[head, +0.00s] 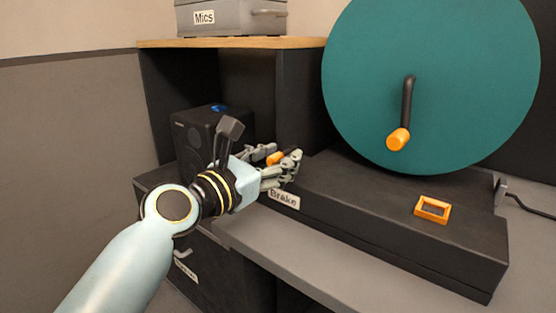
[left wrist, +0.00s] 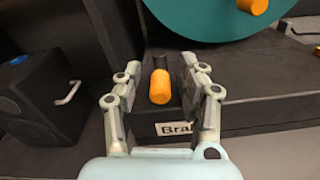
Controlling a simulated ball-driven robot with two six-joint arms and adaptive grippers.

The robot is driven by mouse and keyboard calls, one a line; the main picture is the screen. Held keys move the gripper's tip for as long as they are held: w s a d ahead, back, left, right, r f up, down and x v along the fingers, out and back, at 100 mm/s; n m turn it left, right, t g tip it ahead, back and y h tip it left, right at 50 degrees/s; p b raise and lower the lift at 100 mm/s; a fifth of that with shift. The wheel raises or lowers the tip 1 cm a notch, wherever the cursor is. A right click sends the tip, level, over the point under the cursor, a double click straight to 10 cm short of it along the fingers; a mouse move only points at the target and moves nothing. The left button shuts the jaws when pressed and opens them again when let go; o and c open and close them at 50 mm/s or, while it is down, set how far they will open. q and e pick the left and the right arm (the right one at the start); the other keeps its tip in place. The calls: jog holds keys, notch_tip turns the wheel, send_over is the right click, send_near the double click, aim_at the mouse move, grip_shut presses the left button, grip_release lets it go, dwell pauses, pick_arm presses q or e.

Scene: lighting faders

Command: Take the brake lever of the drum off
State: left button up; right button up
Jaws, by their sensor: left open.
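The brake lever has an orange grip (left wrist: 160,86) on a dark stem. In the left wrist view it stands between the two open fingers of my left gripper (left wrist: 162,100), with gaps on both sides. In the head view the orange grip (head: 274,158) shows partly behind the fingers of my left gripper (head: 280,166). The "Brake" label (head: 284,198) is on the front of the black base (head: 390,222), just below the gripper. The large teal drum (head: 440,70) stands on the right above the base, with an orange-tipped crank (head: 398,138). My right gripper is not in view.
A black speaker (head: 190,135) stands behind my left arm under a wooden shelf (head: 235,43). A grey "Mics" case (head: 230,17) sits on the shelf. An orange frame (head: 432,209) lies on the base at the right. The grey table front (head: 290,255) is clear.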

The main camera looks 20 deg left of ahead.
pick_arm(q)
grip_shut()
dwell(0.3)
dwell(0.3)
